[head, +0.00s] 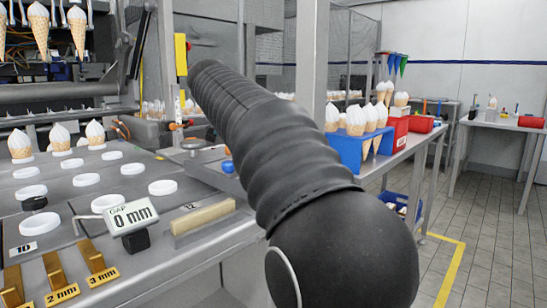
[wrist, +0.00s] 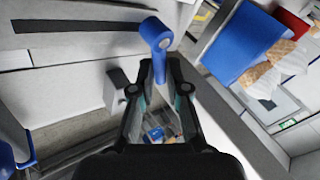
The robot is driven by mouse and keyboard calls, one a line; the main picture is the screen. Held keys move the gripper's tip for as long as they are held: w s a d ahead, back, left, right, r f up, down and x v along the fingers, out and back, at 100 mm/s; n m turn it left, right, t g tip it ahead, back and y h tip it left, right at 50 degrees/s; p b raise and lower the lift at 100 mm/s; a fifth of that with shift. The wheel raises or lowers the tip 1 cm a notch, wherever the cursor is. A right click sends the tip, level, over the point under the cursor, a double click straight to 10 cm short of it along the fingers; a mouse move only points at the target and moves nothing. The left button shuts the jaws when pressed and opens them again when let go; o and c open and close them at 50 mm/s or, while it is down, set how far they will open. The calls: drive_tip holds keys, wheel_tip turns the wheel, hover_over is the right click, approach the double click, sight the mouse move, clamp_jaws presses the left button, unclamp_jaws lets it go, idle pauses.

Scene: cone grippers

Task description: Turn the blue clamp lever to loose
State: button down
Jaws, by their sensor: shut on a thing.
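My gripper (wrist: 160,74) is shut on the lever, with the blue end standing out beyond the fingertips. The lower stem and the contact are partly hidden between the fingers. In the head view my black arm covers the middle and hides my gripper. A small blue part (head: 228,167) shows beside the arm there; I cannot tell whether it is the lever.
A blue cone rack (head: 352,154) stands on a bench at the right. In the wrist view a blue rack (wrist: 240,42) lies upper right. The right floor is open.

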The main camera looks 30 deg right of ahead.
drive_tip(key=shift+s+a+m+g+p, duration=0.15)
drive_tip(key=shift+a+m+g, duration=0.1)
drive_tip(key=shift+m+g, duration=0.45)
drive_tip(key=shift+w+a+m+g+p, duration=0.15)
drive_tip(key=shift+a+m+g, duration=0.2)
drive_tip(key=shift+m, duration=0.65)
drive_tip(key=shift+s+d, duration=0.1)
drive_tip(key=c, duration=1.2)
unclamp_jaws()
